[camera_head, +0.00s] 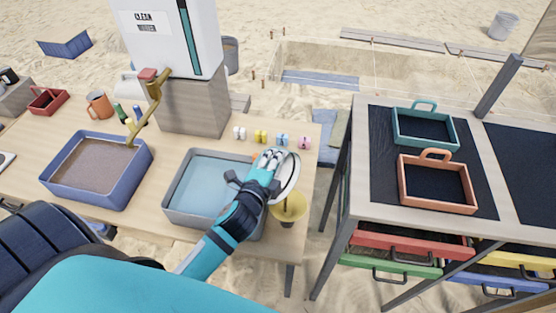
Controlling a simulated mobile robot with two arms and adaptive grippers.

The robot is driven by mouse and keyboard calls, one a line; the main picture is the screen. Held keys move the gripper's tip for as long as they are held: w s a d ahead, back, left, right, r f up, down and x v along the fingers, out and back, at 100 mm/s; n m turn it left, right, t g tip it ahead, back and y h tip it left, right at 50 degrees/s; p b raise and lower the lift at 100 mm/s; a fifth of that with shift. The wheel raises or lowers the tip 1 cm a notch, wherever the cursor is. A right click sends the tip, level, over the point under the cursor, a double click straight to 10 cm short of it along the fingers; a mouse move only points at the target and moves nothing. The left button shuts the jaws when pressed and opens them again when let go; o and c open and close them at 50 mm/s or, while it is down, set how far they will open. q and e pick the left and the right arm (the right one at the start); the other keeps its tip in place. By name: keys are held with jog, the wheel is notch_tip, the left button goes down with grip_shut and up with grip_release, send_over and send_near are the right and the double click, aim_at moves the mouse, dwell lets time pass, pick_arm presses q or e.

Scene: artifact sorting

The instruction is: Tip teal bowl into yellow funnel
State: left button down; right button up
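A round bowl (289,176) is tipped steeply on its side at the right end of the table. It looks pale with a dark rim here, not clearly teal. My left gripper (269,162) is at its left side, with the fingers closed at its rim; the hand hides part of the bowl. The yellow funnel (290,209) stands just below the bowl, near the table's front right corner. Whether anything is falling from the bowl cannot be seen. My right gripper is not in view.
A grey basin of water (174,195) lies left of the funnel, under my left arm. A blue bin of brown material (54,184) is farther left. Small coloured items (261,136) stand behind the bowl. A side table holds a teal tray (398,128) and an orange tray (405,181).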

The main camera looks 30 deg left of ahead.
pick_arm(q)
jog(key=shift+r+p, duration=0.3)
jog(key=shift+p, duration=0.15)
notch_tip(320, 180, up, 3)
jog(key=n+g+h+p, duration=0.1)
jog(key=n+p, duration=0.1)
jog(key=p, duration=0.3)
jog(key=n+g+h+p, duration=0.1)
jog(key=n+p, duration=0.2)
jog(key=p, duration=0.3)
jog(key=shift+a+f+n+h+p, duration=0.15)
jog(key=shift+n+h+p, duration=0.15)
jog(key=shift+h, duration=0.1)
jog(key=shift+w+r+n+h+p, duration=0.1)
jog(key=shift+r+n+h+p, duration=0.1)
jog(key=shift+n+h+p, duration=0.25)
jog(key=shift+n+g+h+b, duration=0.3)
jog(key=shift+n+h+b, duration=0.1)
jog(key=shift+n, duration=0.15)
jog(key=shift+r+n+h, duration=0.4)
jog(key=shift+n+h, duration=0.25)
jog(key=shift+n, duration=0.45)
jog(key=shift+r+n+h, duration=0.2)
jog(key=shift+n+h, duration=0.2)
jog(key=shift+n, duration=0.2)
